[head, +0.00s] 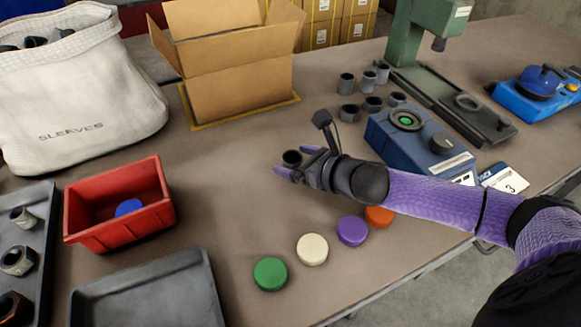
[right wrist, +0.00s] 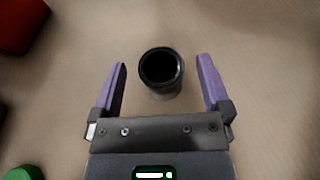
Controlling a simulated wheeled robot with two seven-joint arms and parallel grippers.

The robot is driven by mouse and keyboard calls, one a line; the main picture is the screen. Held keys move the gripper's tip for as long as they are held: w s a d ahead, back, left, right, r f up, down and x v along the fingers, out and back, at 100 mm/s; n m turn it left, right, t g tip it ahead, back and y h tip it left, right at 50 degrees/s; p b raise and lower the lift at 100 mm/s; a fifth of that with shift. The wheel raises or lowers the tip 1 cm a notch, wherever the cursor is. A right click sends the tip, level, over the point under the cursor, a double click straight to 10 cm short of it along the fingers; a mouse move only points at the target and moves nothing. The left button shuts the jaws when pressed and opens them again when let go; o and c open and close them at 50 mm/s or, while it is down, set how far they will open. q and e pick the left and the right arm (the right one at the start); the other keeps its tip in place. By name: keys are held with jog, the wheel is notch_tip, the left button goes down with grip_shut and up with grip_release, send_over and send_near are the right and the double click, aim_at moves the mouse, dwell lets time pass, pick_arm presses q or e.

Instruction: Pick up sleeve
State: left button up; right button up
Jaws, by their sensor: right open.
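A dark grey, hollow cylindrical sleeve (right wrist: 161,68) stands upright on the table between the two purple fingers of my right gripper (right wrist: 162,88) in the right wrist view. The fingers are apart, with a gap on each side of the sleeve. In the head view the same sleeve (head: 292,158) shows at the tips of my right gripper (head: 285,170), in the middle of the table. The gripper hides part of it. My left gripper is not in view.
A white sleeves bag (head: 100,100), a cardboard box (head: 235,92) and a red bin (head: 120,218) are to the left. Several sleeves (head: 347,84) stand behind a blue device (head: 420,140). Green (head: 270,274), cream (head: 312,249), purple (head: 352,231) and orange (head: 379,216) discs lie in front.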

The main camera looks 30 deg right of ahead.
aim_at(287, 158)
jog(key=b+x, duration=0.1)
jog(key=x, duration=0.2)
jog(key=shift+w+f, duration=0.1)
jog(key=shift+f, duration=0.2)
grip_shut()
